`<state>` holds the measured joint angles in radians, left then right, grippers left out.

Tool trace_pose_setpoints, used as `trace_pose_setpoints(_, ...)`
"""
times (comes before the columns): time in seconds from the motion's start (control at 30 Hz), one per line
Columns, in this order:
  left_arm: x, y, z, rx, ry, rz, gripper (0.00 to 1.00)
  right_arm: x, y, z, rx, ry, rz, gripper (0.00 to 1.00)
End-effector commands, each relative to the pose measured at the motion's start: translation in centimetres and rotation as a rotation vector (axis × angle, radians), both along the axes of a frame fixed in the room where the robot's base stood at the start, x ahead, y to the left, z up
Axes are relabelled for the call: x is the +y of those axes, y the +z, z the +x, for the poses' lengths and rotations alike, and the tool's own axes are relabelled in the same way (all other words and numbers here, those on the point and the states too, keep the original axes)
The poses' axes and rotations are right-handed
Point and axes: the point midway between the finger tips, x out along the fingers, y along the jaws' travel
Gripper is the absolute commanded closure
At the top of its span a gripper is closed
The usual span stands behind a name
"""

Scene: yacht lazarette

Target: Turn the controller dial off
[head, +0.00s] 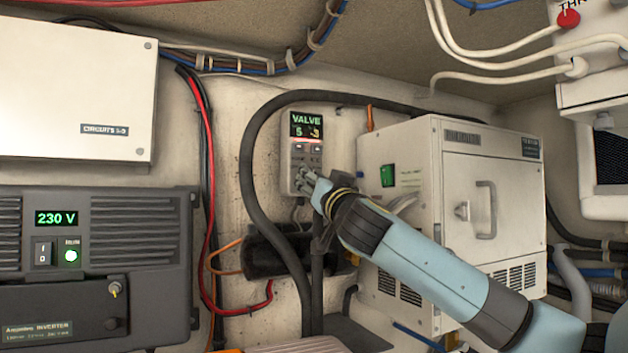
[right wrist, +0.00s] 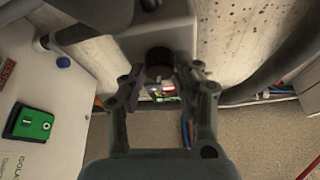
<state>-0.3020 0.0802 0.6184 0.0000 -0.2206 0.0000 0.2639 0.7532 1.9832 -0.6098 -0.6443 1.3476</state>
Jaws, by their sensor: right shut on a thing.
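The controller (head: 303,139) is a slim grey box on the back wall. Its lit display reads VALVE with a 5 below, and small buttons sit under it. My right gripper (head: 307,181) comes in from the lower right and is at the controller's lower part, hiding the dial there in the head view. In the right wrist view, a dark round dial (right wrist: 158,58) sits between the fingers of my right gripper (right wrist: 160,76), which are shut on it. The way the dial points cannot be told. My left gripper is out of view.
A thick black hose (head: 246,165) loops around the controller. A cream cabinet (head: 400,155) with a green switch stands close on the right. An inverter (head: 100,270) showing 230 V and a white circuit box (head: 75,75) are on the left. Red cables (head: 208,160) hang between.

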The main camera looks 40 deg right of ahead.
Motion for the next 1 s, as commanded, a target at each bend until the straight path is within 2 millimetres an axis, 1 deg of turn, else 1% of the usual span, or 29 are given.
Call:
trace_pose_setpoints(0.17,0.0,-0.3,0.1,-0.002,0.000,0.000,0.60,0.0,-0.1,0.0,0.007,0.000,-0.021,1.00)
trace_pose_setpoints(0.37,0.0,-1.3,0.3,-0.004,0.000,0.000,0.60,-0.1,-0.2,-0.1,0.032,-0.001,-0.104,1.00)
trace_pose_setpoints(0.7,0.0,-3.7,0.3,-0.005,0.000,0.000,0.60,-0.3,-0.2,-0.1,0.119,-0.002,-0.379,1.00)
trace_pose_setpoints(1.0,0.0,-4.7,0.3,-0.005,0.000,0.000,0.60,-0.5,0.0,-0.2,0.208,-0.001,-0.651,1.00)
